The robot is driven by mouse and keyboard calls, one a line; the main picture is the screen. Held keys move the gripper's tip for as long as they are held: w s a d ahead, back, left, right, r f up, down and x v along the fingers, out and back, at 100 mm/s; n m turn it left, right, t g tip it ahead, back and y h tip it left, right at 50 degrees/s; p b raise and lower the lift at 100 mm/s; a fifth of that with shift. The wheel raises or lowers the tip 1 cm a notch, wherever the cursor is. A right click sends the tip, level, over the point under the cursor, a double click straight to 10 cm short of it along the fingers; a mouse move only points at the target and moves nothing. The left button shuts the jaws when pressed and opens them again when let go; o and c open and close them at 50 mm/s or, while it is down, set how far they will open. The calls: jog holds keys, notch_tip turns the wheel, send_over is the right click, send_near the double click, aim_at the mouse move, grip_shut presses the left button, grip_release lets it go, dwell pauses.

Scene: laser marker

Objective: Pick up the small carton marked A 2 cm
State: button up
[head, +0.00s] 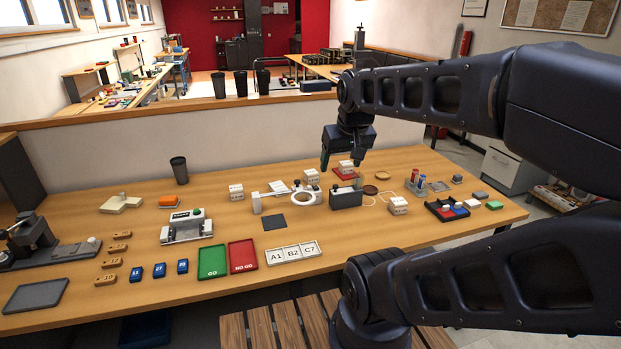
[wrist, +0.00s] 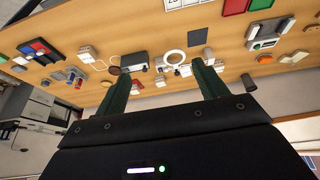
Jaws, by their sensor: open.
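Several small white cartons with dark markings stand on the wooden bench; their lettering is too small to read, so I cannot tell which is marked A. In the head view one carton (head: 236,192) is left of centre, one (head: 312,176) is behind the white ring, one (head: 346,167) is on a red pad, and one (head: 398,206) is front right.
A dark box (head: 346,198) with a cable and a white ring stand (head: 307,194) sit mid-bench. A green tray (head: 213,262), a red tray (head: 243,256) and a white A1/B2/C7 tray (head: 292,254) line the front. A dark cup (head: 180,170) stands at back left.

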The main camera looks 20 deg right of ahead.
jog(key=shift+o, duration=0.4)
dwell(0.3)
jog(key=n+g+h, duration=0.4)
jog(key=n+h, duration=0.1)
jog(key=n, duration=1.4)
send_over(311, 172)
jog(key=a, duration=0.4)
notch_tip(311, 172, down, 22)
jog(key=x, duration=1)
jog(key=shift+s+f, duration=0.2)
jog(key=shift+f, duration=0.2)
jog(key=shift+c, duration=0.3)
